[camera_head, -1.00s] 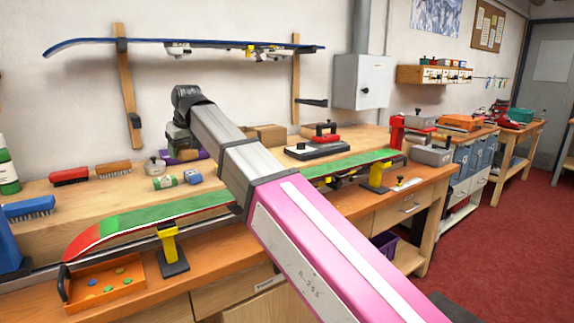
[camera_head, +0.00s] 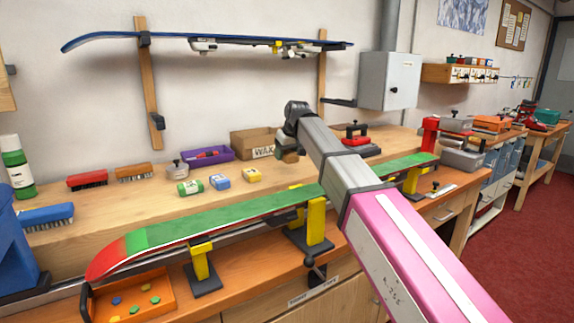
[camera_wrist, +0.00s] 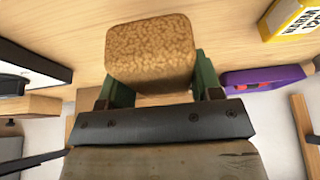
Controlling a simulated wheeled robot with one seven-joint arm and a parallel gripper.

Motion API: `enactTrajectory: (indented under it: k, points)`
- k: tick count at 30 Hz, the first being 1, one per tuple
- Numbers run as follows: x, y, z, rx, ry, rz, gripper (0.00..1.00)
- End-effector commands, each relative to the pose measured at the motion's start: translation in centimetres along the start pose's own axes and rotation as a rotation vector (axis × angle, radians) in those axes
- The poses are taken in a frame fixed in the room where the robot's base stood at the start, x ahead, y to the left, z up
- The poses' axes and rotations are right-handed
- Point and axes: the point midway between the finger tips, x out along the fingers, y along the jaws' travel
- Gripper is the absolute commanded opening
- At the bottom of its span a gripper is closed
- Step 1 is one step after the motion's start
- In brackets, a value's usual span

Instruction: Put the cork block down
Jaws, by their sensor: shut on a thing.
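The cork block (camera_wrist: 150,52) is a speckled brown block with rounded edges, at the top middle of the wrist view. My gripper (camera_wrist: 152,84) is shut on it, with a green finger on each side. In the head view my gripper (camera_head: 288,150) hangs over the wooden bench (camera_head: 130,210), right of the purple tray and in front of the cardboard box. The block is small and partly hidden there. Bare wood shows behind the block in the wrist view; I cannot tell how high the block is above it.
The purple tray (camera_head: 208,157), the cardboard box (camera_head: 254,143) and a yellow box (camera_head: 251,175) are close by on the left. A red-handled iron (camera_head: 356,138) stands to the right. A green ski (camera_head: 225,215) lies on yellow supports along the front.

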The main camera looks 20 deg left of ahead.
Motion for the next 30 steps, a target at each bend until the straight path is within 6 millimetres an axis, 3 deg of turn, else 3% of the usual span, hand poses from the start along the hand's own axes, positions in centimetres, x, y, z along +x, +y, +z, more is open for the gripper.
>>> enactTrajectory:
  k: [12, 27, 28, 30]
  points:
    - [3.8, 0.1, 1.6, 0.000, -0.002, -0.001, 0.40]
    - [4.4, 0.1, 1.9, 0.000, -0.001, 0.000, 0.40]
    - [4.4, 0.1, 1.8, 0.000, -0.002, 0.000, 0.69]
    - [4.4, 0.1, 1.9, 0.000, -0.003, 0.000, 0.85]
